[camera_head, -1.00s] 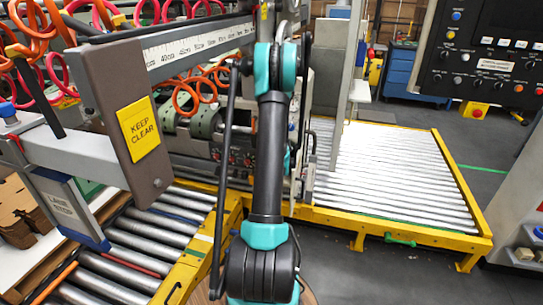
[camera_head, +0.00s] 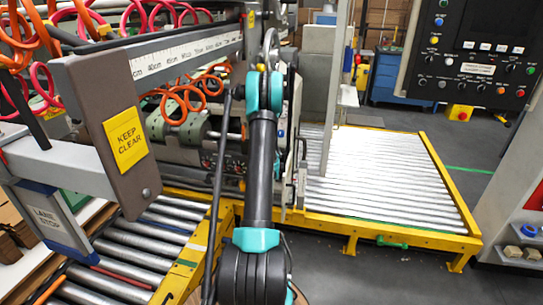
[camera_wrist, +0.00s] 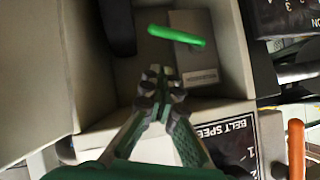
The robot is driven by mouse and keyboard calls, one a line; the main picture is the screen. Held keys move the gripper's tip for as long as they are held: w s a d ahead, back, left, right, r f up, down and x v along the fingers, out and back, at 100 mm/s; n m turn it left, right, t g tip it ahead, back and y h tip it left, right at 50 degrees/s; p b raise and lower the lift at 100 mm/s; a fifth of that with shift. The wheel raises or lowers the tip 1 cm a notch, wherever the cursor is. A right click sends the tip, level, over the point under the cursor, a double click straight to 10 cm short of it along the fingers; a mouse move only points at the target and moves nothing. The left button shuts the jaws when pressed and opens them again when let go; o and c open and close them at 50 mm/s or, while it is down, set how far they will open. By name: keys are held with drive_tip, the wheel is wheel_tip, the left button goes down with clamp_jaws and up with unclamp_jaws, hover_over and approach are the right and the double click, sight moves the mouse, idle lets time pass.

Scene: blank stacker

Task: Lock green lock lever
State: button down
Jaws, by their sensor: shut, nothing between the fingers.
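A bright green lever (camera_wrist: 176,36) shows in the wrist view, lying nearly level across the top of a grey block with a small label plate. My gripper (camera_wrist: 160,80) is below it in that picture, with its fingertips together and empty. A gap shows between the fingertips and the lever; they do not appear to touch. In the head view my arm stands in front of the machine, and I cannot make out the gripper there. A small green handle (camera_head: 392,242) also shows on the front of the yellow roller table; I cannot tell whether it is the same lever.
In the wrist view, a black "BELT SPEED" plate (camera_wrist: 234,145) and an orange handle (camera_wrist: 296,148) are at lower right, and grey panels surround the lever. In the head view, the roller table (camera_head: 345,225) is at right, a control panel (camera_head: 475,65) at upper right.

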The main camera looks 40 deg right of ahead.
drive_tip(key=f, duration=0.1)
drive_tip(key=w+f, duration=0.2)
drive_tip(key=f, duration=0.1)
